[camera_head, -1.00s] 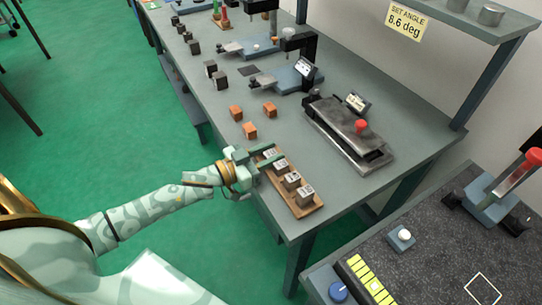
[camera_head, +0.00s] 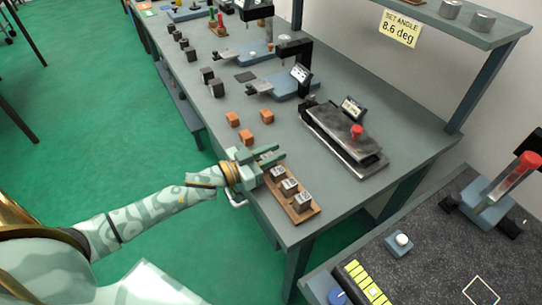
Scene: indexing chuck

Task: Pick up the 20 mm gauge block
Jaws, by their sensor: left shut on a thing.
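A wooden tray (camera_head: 314,210) lies at the near edge of the grey bench, with labelled grey gauge blocks in a row. Three blocks show clear of the hand: one near the gripper (camera_head: 278,172), a middle one (camera_head: 289,186) and one at the near end (camera_head: 303,200). Their labels are too small to read. My left gripper (camera_head: 268,157) is over the far end of the tray, shut on a gauge block (camera_head: 267,155) mostly hidden between its fingers. I cannot tell whether this block is clear of the tray. My right gripper is not in view.
Several orange blocks (camera_head: 246,136) stand just beyond the tray. A sine-plate device with a red knob (camera_head: 357,131) is to the right. Dark blocks (camera_head: 217,88) and blue-based instruments (camera_head: 290,85) stand farther back. A shelf (camera_head: 425,15) overhangs the bench's right side.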

